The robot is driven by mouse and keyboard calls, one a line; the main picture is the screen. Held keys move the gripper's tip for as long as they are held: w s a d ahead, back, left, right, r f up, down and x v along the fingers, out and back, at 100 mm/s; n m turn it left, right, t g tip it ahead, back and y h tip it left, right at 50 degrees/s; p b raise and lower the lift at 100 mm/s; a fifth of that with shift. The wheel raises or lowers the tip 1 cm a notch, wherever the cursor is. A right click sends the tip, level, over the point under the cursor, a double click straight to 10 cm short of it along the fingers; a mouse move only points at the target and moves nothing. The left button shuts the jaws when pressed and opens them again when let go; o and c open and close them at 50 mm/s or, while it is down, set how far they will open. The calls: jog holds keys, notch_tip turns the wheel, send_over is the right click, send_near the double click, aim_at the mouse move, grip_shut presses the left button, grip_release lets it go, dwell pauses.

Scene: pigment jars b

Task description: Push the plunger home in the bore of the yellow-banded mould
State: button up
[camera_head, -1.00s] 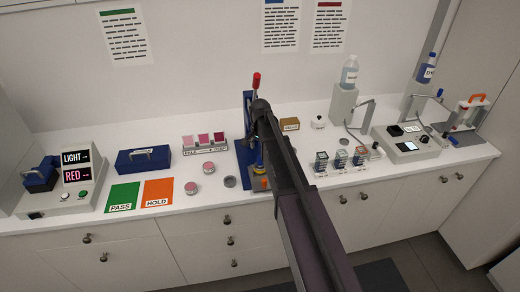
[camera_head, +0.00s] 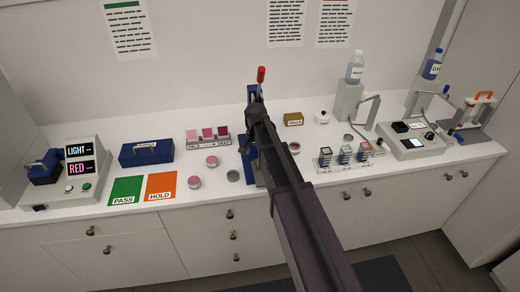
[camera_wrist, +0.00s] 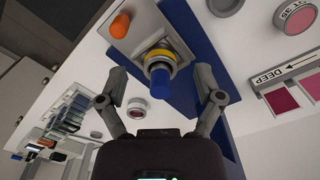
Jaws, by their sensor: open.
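The yellow-banded mould (camera_wrist: 158,58) shows in the wrist view as a pale cylinder with a yellow ring, at the blue press base. A blue plunger (camera_wrist: 161,82) stands out of its bore, pointing toward my gripper. My gripper (camera_wrist: 161,76) is open, with one finger on each side of the plunger and a clear gap on both sides. In the head view my arm hides the mould, the plunger and the gripper tips.
The blue press (camera_head: 248,155) with a red-tipped lever (camera_head: 261,75) stands by my arm. An orange knob (camera_wrist: 120,26) sits beside the mould. Left are a round tin (camera_head: 195,182) and green PASS card (camera_head: 125,190).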

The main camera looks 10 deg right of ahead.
jog(key=s+a+f+n+b, duration=0.2)
jog(key=s+a+f+b, duration=0.1)
jog(key=s, duration=0.3)
jog(key=s+a+f+n+b, duration=0.2)
jog(key=s+a+f, duration=0.1)
jog(key=s, duration=0.3)
jog(key=shift+a+b, duration=0.4)
jog(key=shift+f, duration=0.1)
dwell(0.5)
jog(key=s+d+n, duration=0.3)
jog(key=s+d, duration=0.6)
jog(key=d, duration=0.1)
jog(key=shift+d, duration=0.3)
jog(key=shift+s, duration=0.1)
dwell(0.7)
